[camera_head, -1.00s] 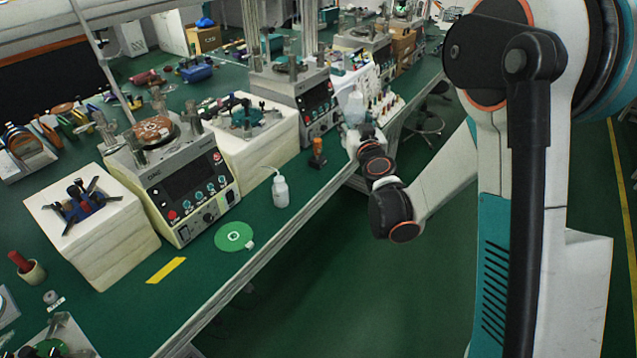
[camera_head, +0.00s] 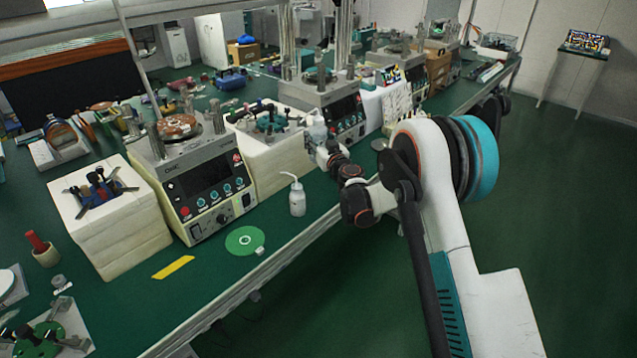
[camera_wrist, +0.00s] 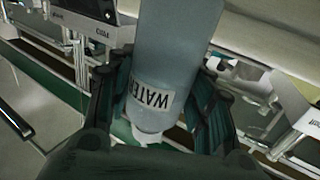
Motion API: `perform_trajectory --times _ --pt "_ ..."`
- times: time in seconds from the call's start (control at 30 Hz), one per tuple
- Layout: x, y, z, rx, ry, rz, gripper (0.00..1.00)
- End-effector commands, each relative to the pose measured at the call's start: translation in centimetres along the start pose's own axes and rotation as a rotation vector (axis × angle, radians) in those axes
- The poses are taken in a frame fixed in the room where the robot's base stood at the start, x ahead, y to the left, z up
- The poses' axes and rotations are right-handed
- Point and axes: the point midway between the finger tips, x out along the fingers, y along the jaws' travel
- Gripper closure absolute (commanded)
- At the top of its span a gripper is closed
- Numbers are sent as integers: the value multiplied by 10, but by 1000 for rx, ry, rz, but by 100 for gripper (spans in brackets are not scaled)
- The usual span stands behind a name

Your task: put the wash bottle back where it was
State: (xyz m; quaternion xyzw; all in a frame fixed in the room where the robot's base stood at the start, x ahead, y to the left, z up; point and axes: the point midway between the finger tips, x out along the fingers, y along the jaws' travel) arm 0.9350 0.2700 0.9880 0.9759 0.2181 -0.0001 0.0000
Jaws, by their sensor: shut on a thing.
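My gripper (camera_wrist: 162,92) is shut on a pale grey wash bottle (camera_wrist: 175,50) with a white label reading WATER, one finger on each side of it. In the head view the held bottle (camera_head: 316,126) shows small and pale at the end of my arm, in front of the middle grey machine. My gripper (camera_head: 320,142) is partly hidden there by my own wrist. I cannot tell how far the bottle is above the bench. A second white wash bottle (camera_head: 297,199) with a bent spout stands upright on the green bench top, near its front edge.
A green disc (camera_head: 240,240) and a yellow strip (camera_head: 174,267) lie on the bench left of the standing bottle. A lapping machine (camera_head: 195,185) and white blocks (camera_head: 115,225) stand behind and left. Bare green bench lies around the standing bottle.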

Motion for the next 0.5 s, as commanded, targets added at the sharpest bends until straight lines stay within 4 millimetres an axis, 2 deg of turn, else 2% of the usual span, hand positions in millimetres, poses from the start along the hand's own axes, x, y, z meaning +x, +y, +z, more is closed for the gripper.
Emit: perform_trajectory --times 0.03,0.3,0.5 --pt "0 0 18 0 0 0 86" --pt "0 0 79 0 0 1 86" --pt "0 0 100 0 0 1 86"
